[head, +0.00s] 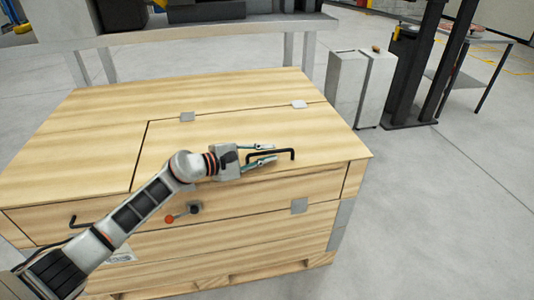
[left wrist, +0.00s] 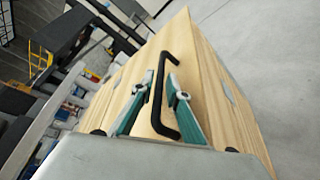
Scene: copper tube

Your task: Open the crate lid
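The wooden crate (head: 90,185) stands on the floor in front of me. Its lid (head: 225,125) is a panel in the right part of the top and lies flat and closed, bounded by dark seams. A black bar handle (head: 292,152) stands up from the lid near its front right. My left gripper (head: 271,152) is open at the handle, its fingers pointing right. In the left wrist view the handle (left wrist: 156,100) passes between the two parted fingers (left wrist: 164,88); I cannot tell if either touches it. My right gripper is not in view.
Metal hinge plates (head: 187,117) sit at the lid's back seam. A latch with a red knob (head: 170,219) and another black handle (head: 76,221) are on the crate's front. A grey table (head: 200,32) stands behind, a grey cabinet (head: 360,88) back right. Floor at right is clear.

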